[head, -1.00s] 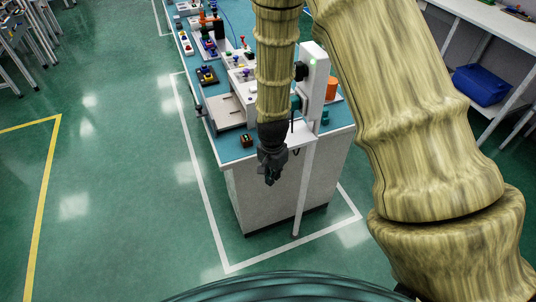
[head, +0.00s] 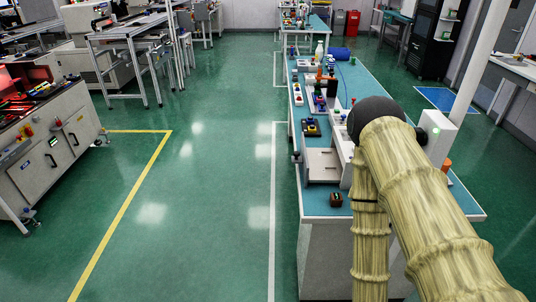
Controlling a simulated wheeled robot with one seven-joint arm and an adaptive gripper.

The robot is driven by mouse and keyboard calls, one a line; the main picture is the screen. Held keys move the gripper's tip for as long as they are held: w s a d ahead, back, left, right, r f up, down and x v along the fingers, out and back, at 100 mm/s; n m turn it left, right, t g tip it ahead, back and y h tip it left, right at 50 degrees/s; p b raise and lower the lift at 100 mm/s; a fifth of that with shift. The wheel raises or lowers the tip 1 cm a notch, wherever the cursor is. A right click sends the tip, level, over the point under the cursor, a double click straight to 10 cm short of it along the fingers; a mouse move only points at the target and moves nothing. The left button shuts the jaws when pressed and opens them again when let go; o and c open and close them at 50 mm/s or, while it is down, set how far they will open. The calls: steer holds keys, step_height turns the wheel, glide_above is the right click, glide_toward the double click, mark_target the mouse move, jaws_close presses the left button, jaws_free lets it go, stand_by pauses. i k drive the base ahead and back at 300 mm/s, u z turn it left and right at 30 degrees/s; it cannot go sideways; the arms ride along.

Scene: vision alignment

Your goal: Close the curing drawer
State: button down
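A pale grey, flat-topped box-like unit (head: 322,165) sits on the near left part of the blue-topped bench (head: 372,76). It looks like the curing drawer, with a small dark mark on its top, but I cannot tell for sure how far it is open. My arm comes in from the lower right, bends at a dark joint over the bench and hangs down past its near end. My gripper is out of the picture below the bottom edge.
A white post unit (head: 438,138) stands right of my arm. Several small coloured parts line the bench's left side. Green floor left of the bench is clear, up to a grey cabinet (head: 50,150).

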mark_target(319, 165)
steer(key=u, duration=2.15)
steer(key=k, duration=0.75)
steer(key=z, duration=1.2)
steer(key=i, duration=0.5)
steer(key=z, duration=0.05)
